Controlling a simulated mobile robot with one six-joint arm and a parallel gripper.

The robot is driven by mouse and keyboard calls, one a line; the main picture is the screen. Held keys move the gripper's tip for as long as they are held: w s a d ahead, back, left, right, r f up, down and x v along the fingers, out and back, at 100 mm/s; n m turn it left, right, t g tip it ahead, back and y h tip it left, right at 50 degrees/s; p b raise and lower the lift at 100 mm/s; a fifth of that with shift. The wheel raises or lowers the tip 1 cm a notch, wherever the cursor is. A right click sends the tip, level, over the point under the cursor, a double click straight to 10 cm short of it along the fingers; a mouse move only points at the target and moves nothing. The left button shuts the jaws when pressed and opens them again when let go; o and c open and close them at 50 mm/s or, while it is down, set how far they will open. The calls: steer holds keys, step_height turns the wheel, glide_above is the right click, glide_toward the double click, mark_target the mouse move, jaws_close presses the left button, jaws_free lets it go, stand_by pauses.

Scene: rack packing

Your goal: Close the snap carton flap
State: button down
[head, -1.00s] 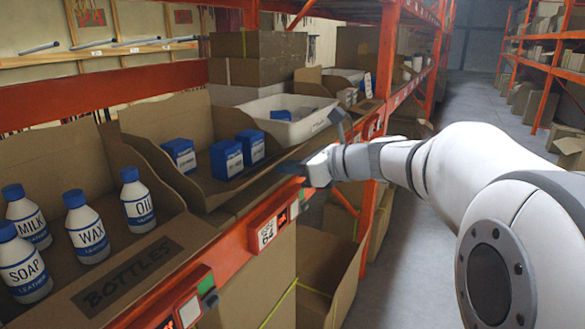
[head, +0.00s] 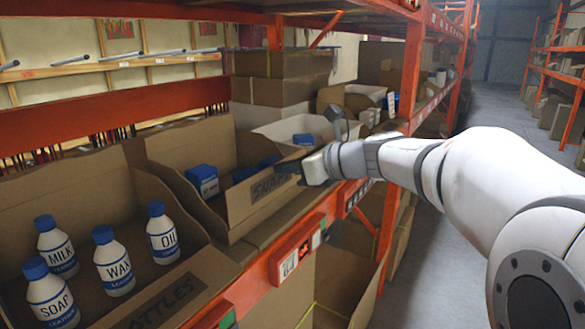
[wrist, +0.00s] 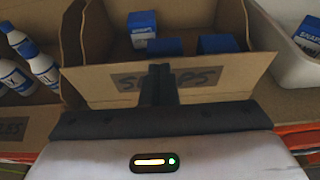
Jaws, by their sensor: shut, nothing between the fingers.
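The snap carton is an open cardboard box on the shelf, and its front flap (head: 262,194), labelled "SNAPS", now stands raised along the front edge. Blue boxes (head: 202,180) sit inside it, two of them partly hidden behind the flap. My gripper (head: 305,172) is at the right end of the flap's outer face in the head view. In the wrist view my shut, empty fingers (wrist: 160,82) are against or just in front of the flap (wrist: 205,80), covering the middle of its label. I cannot tell whether they touch it.
To the left, an open bottles carton holds white bottles with blue caps (head: 114,262). A white bin (wrist: 287,58) with blue boxes stands right of the snap carton. The orange shelf beam (head: 285,262) runs along the front. The aisle at right is clear.

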steer(key=shift+w+a+r+g+h, duration=0.2)
steer(key=shift+a+g+h, duration=0.15)
steer(key=shift+h, duration=0.25)
steer(key=shift+w+a+r+g+h, duration=0.2)
steer(key=shift+g+h, duration=0.25)
steer(key=shift+h, duration=0.15)
steer(key=shift+w+a+r+g+h+p, duration=0.1)
steer(key=shift+w+a+g+h+p, duration=0.15)
steer(key=shift+w+a+h, duration=0.25)
steer(key=shift+w+a+g+h+p, duration=0.2)
steer(key=shift+w+a+g, duration=0.05)
steer(key=shift+a, duration=0.35)
steer(key=shift+r, duration=0.1)
